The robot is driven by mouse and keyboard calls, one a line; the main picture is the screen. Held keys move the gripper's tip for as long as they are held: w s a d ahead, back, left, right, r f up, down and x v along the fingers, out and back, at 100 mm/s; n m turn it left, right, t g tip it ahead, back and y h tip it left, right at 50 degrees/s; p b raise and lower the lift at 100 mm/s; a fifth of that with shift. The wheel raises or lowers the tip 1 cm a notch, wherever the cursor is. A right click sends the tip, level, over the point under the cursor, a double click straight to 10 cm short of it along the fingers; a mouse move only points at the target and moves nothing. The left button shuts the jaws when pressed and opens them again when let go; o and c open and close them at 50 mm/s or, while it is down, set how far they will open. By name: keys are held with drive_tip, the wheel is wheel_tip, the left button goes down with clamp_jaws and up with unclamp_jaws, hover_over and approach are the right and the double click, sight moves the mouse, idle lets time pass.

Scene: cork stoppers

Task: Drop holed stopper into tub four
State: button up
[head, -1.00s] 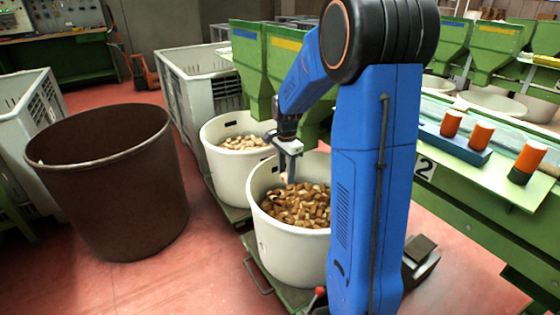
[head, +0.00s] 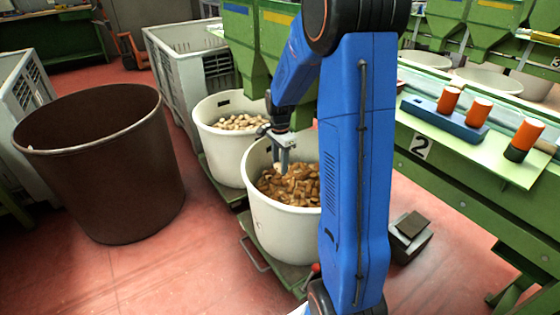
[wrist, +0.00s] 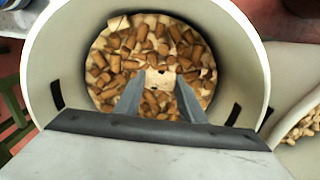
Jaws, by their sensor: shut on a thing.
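My gripper (head: 281,164) points down over the mouth of the nearer white tub (head: 282,232), which is partly filled with brown corks. In the wrist view my gripper (wrist: 158,104) is shut on a pale stopper (wrist: 160,78) with dark holes in its side. The stopper shows small and pale at the fingertips in the head view (head: 278,168). The same tub (wrist: 255,75) rings the stopper in the wrist view, with brown and some pale corks below. I see no number on this tub.
A second white tub (head: 202,145) with pale corks stands behind. A large brown bin (head: 110,180) is at the left, a grey crate (head: 190,75) at the back. At the right, a green frame (head: 465,190) with a "2" plate (head: 422,147) carries orange-topped cylinders (head: 477,110).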

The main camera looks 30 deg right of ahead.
drive_tip(key=o, duration=1.1)
wheel_tip(320, 180, up, 17)
drive_tip(key=shift+r, duration=0.2)
